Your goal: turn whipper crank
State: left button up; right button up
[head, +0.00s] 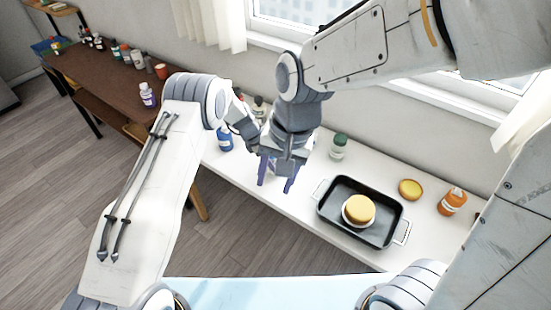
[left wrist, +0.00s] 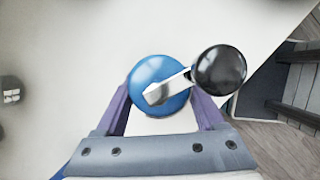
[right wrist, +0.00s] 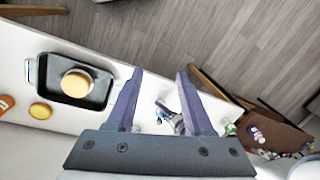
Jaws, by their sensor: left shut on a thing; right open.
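The whipper shows in the left wrist view as a round blue top (left wrist: 160,85) with a silver crank arm (left wrist: 166,91) ending in a black knob (left wrist: 219,70) at the right. My left gripper (left wrist: 162,92) is shut on the whipper, one purple finger on each side of the blue top. In the head view my left gripper (head: 247,134) is partly hidden behind my right arm. My right gripper (head: 275,182) points down with its purple fingers apart. In the right wrist view my right gripper (right wrist: 160,75) is open, with nothing held between its fingers.
A black baking pan (head: 335,212) with a yellow-topped bowl (head: 358,209) stands on the white counter (head: 310,155). A green-capped jar (head: 338,146), a yellow round item (head: 410,189) and an orange bottle (head: 452,202) stand nearby. A brown table (head: 100,75) holds several bottles.

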jog(key=shift+w, duration=0.25)
jog(key=c, duration=0.5)
jog(key=w+m, duration=0.1)
jog(key=w, duration=0.2)
jog(key=w+m, duration=0.2)
jog(key=w, duration=0.2)
jog(key=shift+w+d+f, duration=0.15)
jog(key=shift+w, duration=0.1)
grip_shut()
jog(key=w+d+f+m, duration=0.3)
jog(key=w+d+m, duration=0.2)
jog(key=w, duration=0.5)
jog(key=w+d+f+m, duration=0.4)
jog(key=w+d+m, duration=0.1)
jog(key=w, duration=0.4)
jog(key=a+f, duration=0.6)
jog(key=f, duration=0.3)
jog(key=shift+s+f+g+y, duration=0.2)
jog(key=shift+s+g+y, duration=0.1)
jog(key=shift+y, duration=0.1)
